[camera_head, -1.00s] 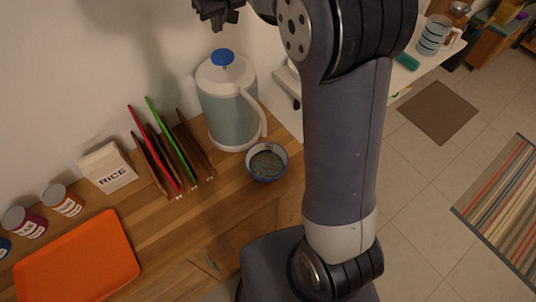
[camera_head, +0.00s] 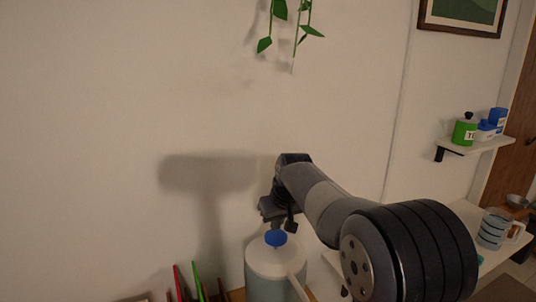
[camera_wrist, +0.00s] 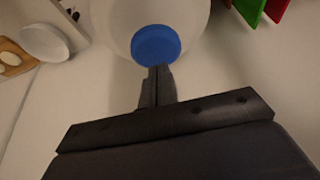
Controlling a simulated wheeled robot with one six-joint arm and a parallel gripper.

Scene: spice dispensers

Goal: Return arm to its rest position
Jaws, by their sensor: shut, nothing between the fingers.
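My arm stretches up from the lower right in the head view. My gripper (camera_head: 279,219) is at its far end, near the wall and just above the blue knob (camera_head: 275,238) of a white jug in the picture. In the wrist view my gripper (camera_wrist: 157,78) shows two fingers pressed together with nothing between them. The blue knob (camera_wrist: 156,45) appears just beyond the fingertips there. I cannot tell the exact gap between them.
The jug (camera_head: 270,262) stands at the bottom, with red and green boards (camera_head: 196,281) left of it. A striped mug (camera_head: 493,229) stands at right. A wall shelf (camera_head: 475,146) holds a green container. Leaves (camera_head: 280,10) hang above. The wall at left is bare.

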